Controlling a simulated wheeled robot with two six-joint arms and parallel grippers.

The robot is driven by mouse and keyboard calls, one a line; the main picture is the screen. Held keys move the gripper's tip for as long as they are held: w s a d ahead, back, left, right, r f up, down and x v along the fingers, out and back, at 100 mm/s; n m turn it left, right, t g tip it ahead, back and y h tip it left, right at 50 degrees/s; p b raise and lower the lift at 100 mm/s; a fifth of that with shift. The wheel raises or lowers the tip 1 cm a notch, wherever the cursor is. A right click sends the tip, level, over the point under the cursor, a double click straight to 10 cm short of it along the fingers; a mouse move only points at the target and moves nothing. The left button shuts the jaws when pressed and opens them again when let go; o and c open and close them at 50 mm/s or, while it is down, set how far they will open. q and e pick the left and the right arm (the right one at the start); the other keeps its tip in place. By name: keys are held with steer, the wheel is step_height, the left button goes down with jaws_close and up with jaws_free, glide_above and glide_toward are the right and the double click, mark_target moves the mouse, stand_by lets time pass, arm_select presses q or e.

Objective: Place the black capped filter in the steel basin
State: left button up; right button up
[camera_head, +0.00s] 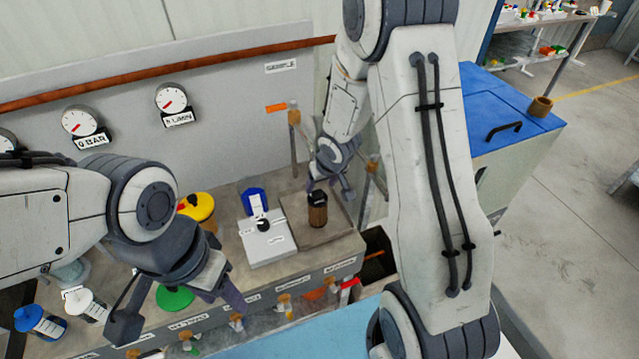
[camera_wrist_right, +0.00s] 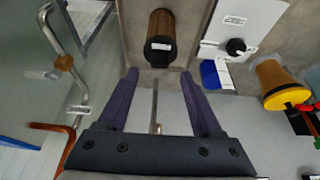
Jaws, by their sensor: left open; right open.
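The black capped filter (camera_head: 317,213) is a brown cylinder with a black top. It stands upright on the floor of the shallow steel basin (camera_head: 339,236), at the right end of the bench. In the right wrist view, the filter (camera_wrist_right: 161,28) is just beyond the fingertips, roughly centred between them. My right gripper (camera_wrist_right: 160,76) is open and empty. In the head view, my right gripper (camera_head: 331,187) is close behind the filter, partly hidden by its own wrist. My left gripper (camera_head: 182,312) is open and empty over the bench's front left.
A white block (camera_head: 266,243) with a black knob and a blue part (camera_head: 254,199) stand left of the basin. A yellow-topped container (camera_head: 197,207) is further left. Pipes (camera_head: 295,140) rise behind the basin. Bottles (camera_head: 40,322) stand at the far left.

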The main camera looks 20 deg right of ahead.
steer(key=s+a+r+n+g+p, duration=0.1)
steer(key=s+a+r+n+p, duration=0.1)
steer(key=s+a+r, duration=0.5)
steer(key=s+a+r+n+p, duration=0.1)
steer(key=s+a+r, duration=0.2)
steer(key=s+r, duration=0.35)
arm_select(q)
step_height(320, 180, up, 4)
steer(key=shift+r, duration=0.15)
arm_select(e)
steer(key=s+a+r+n+g, duration=0.1)
steer(key=s+a+r+n, duration=0.1)
steer(key=s, duration=0.5)
steer(key=s+a+r+n+g, duration=0.2)
steer(key=s+a+r, duration=0.2)
steer(key=s, duration=0.3)
steer(key=shift+s+r+g+y, duration=0.3)
steer(key=shift+r+y, duration=0.1)
steer(key=shift+a, duration=0.1)
